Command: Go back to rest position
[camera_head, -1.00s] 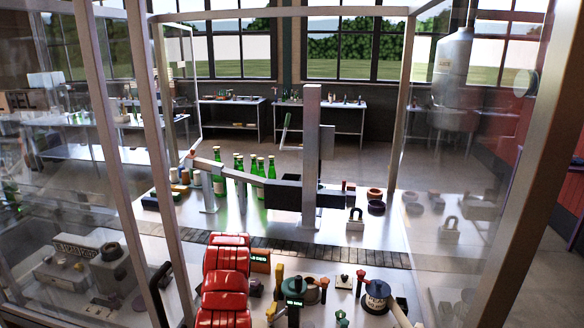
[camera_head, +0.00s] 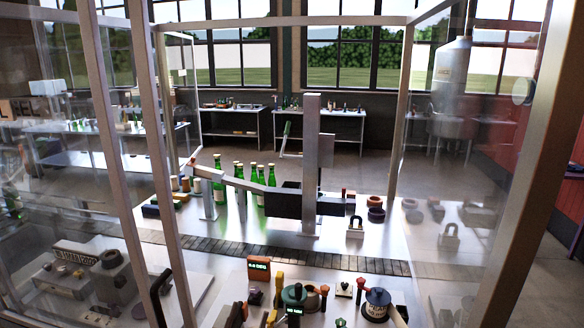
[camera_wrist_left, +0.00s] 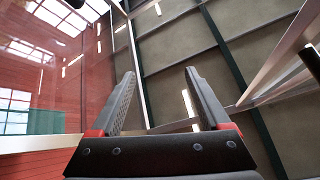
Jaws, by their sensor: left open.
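My left gripper (camera_wrist_left: 160,73) shows in the left wrist view with its two dark fingers spread apart and nothing between them. It points up at the grey ceiling panels and lights, with the red wall to the left. In the head view only a small dark and red piece shows at the bottom edge, too little to make out as a gripper. My right gripper is not in view.
Green bottles (camera_head: 241,183) stand behind the conveyor (camera_head: 300,255) inside the framed glass enclosure. A grey post with a horizontal arm (camera_head: 311,150) rises beside them. A dark green pot (camera_head: 294,296), a blue-black pot (camera_head: 377,303) and a small display (camera_head: 259,270) stand in front.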

